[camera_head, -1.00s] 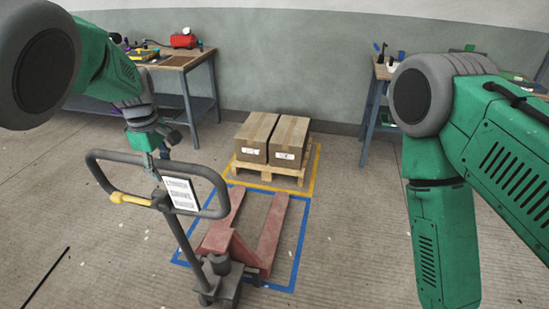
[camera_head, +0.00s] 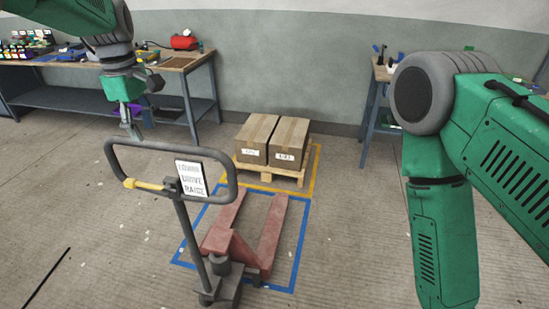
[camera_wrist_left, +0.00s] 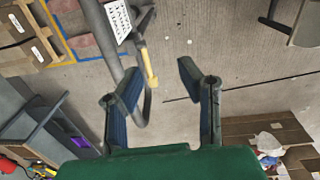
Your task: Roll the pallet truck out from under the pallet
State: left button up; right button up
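The pallet truck's red forks (camera_head: 268,236) lie on the floor inside a blue taped outline, in front of the wooden pallet (camera_head: 272,174) and clear of it. Its dark loop handle (camera_head: 232,178) stands up with a yellow lever (camera_head: 146,185) and a white label (camera_head: 191,179). My left gripper (camera_head: 132,134) points down at the far left part of the loop. In the left wrist view its fingers (camera_wrist_left: 158,82) are spread, with the loop (camera_wrist_left: 146,104) beside or behind one finger; I cannot tell if they touch. My right gripper is out of view.
Two cardboard boxes (camera_head: 273,140) sit on the pallet inside a yellow taped outline (camera_head: 315,170). A workbench (camera_head: 178,64) stands at the back left, another (camera_head: 378,72) at the back right. Floor (camera_head: 90,210) left of the truck is clear.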

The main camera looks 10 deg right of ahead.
pick_arm(q)
jog(key=r, duration=0.1)
jog(key=s+r, duration=0.1)
jog(key=r, duration=0.2)
jog(key=shift+s+a+r, duration=0.25)
jog(key=shift+a+r, duration=0.05)
jog(key=shift+w+f, duration=0.1)
jog(key=s+a+f+m+y+b, duration=0.1)
jog(key=s+a+f+m+b, duration=0.2)
jog(key=f, duration=1)
jog(key=s+a+f+m+b, duration=0.1)
jog(key=s+a+f+b, duration=0.3)
jog(key=f, duration=0.9)
jog(key=s+a+f+m+y+b, duration=0.1)
jog(key=s+a+f+b, duration=0.3)
jog(key=f, duration=0.9)
jog(key=s+f+m+b, duration=0.3)
jog(key=s+f+m, duration=0.2)
jog(key=s+f, duration=0.9)
jog(key=s+d+f+m+h+b, duration=0.1)
jog(key=s+f+m+b, duration=0.1)
jog(key=s, duration=0.6)
jog(key=s+d+f+m+b, duration=0.1)
jog(key=s+f+m+b, duration=0.1)
jog(key=s, duration=0.6)
jog(key=shift+d+f+m+h+b, duration=0.15)
jog(key=shift+f+m+h+b, duration=0.15)
jog(key=shift+f+h+b, duration=0.15)
